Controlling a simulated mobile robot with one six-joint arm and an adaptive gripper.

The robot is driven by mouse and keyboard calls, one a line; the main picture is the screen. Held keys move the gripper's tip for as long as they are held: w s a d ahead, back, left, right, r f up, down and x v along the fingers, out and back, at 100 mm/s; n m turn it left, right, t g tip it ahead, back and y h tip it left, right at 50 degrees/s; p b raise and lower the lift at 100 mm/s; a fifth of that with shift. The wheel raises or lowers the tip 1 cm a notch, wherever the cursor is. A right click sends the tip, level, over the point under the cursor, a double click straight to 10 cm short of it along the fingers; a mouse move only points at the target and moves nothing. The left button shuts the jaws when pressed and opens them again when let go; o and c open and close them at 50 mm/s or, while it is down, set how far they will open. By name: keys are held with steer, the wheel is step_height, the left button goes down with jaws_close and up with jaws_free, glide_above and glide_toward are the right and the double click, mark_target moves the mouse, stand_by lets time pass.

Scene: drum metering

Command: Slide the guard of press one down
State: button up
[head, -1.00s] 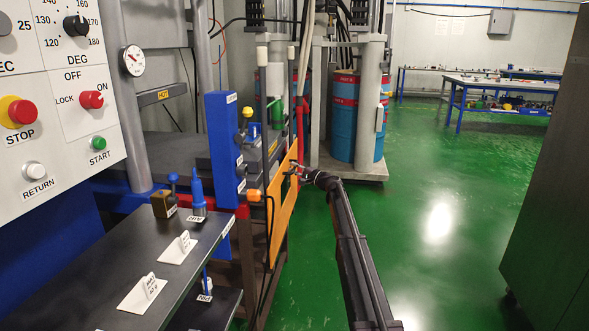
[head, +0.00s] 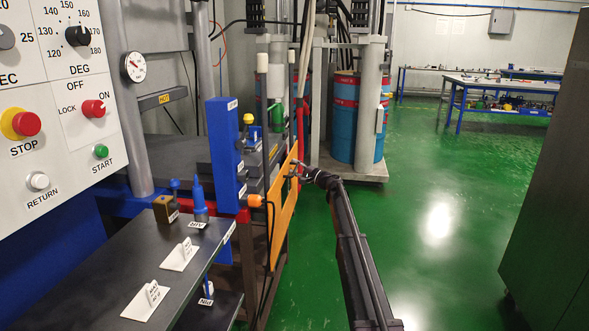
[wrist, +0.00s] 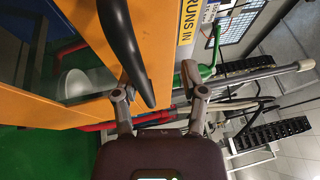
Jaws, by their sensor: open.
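The guard (head: 284,219) of the press is an orange panel with a window, standing upright at the press's front edge in the head view. In the wrist view its orange frame (wrist: 165,72) fills the upper middle, with the yellow label RUNS IN. A black curved handle (wrist: 122,45) stands out from the frame. My gripper (head: 291,171) is at the guard's upper right part. In the wrist view my gripper (wrist: 157,78) is open, and the handle's lower end lies between its fingers in the picture. I cannot tell whether they touch it.
A control panel (head: 50,75) with STOP and START buttons is at the left. A dark shelf (head: 95,262) with pins and white label stands lies below it. Blue and red drums (head: 344,118) stand behind the guard. The green floor at the right is clear.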

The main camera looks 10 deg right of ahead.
step_height(320, 180, up, 29)
steer(key=p, duration=2.8)
steer(key=shift+d+f, duration=0.1)
steer(key=b+v, duration=0.2)
steer(key=v, duration=1.3)
steer(key=shift+s+d+b, duration=0.2)
steer(key=shift+d+b, duration=0.1)
steer(key=shift+b, duration=0.05)
stand_by(1.6)
stand_by(0.4)
